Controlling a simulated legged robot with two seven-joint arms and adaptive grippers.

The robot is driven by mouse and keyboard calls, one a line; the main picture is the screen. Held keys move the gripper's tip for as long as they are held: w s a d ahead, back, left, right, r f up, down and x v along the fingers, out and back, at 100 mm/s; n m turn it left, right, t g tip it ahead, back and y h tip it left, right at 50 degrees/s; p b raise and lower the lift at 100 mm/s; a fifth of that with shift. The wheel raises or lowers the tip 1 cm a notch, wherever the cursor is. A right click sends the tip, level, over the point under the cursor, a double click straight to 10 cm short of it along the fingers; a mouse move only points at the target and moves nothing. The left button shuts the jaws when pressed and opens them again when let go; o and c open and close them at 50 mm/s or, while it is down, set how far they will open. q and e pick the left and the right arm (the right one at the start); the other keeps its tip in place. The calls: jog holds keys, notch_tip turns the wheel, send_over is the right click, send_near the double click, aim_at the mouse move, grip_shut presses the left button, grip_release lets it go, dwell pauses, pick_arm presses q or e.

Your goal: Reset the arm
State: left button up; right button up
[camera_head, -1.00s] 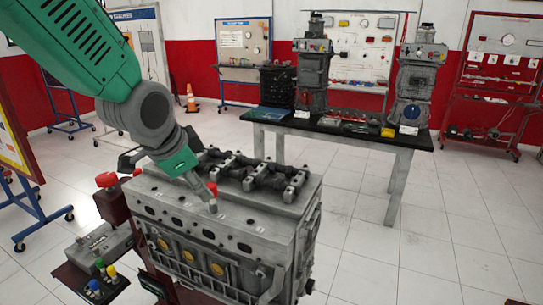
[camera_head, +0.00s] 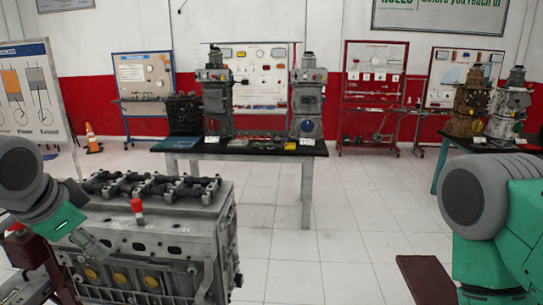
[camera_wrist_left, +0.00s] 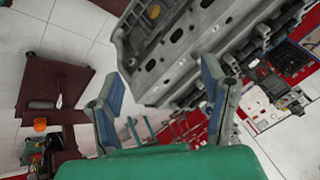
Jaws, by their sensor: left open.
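My left gripper (camera_head: 95,246) is at the lower left of the head view, in front of the near left part of the engine block (camera_head: 165,247). In the left wrist view, the two fingers of the left gripper (camera_wrist_left: 160,80) are spread apart with nothing between them. The engine block also fills the top of that view (camera_wrist_left: 195,40). A small red-topped grey piece (camera_head: 137,207) stands upright on top of the engine, apart from the gripper. My right arm enters at the right edge of the head view; its gripper is out of the frame.
A black-topped table (camera_head: 240,147) behind the engine carries two grey engine models (camera_head: 308,95). A second table (camera_head: 480,140) with more models stands at the right. A dark red surface (camera_head: 425,278) lies near my right arm. The white floor between is clear.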

pick_arm(q)
jog(key=s+d+f+n+g+b, duration=0.1)
jog(key=s+f+b, duration=0.25)
jog(key=f, duration=0.75)
jog(key=s+d+f+n+g+b, duration=0.15)
jog(key=s+f, duration=0.25)
jog(key=f, duration=0.8)
jog(key=s+f+n+g+b, duration=0.15)
jog(key=s+f+b, duration=0.25)
jog(key=f, duration=0.7)
jog(key=s+d+f+n+g+b, duration=0.1)
jog(key=s+f+n+b, duration=0.2)
jog(key=s+f, duration=1.2)
jog(key=shift+s+f+g+b, duration=0.2)
jog(key=shift+f+g+b, duration=0.2)
jog(key=shift+b, duration=0.35)
pick_arm(e)
notch_tip(320, 180, down, 13)
jog(key=shift+s+f, duration=0.2)
pick_arm(q)
jog(key=shift+w, duration=0.15)
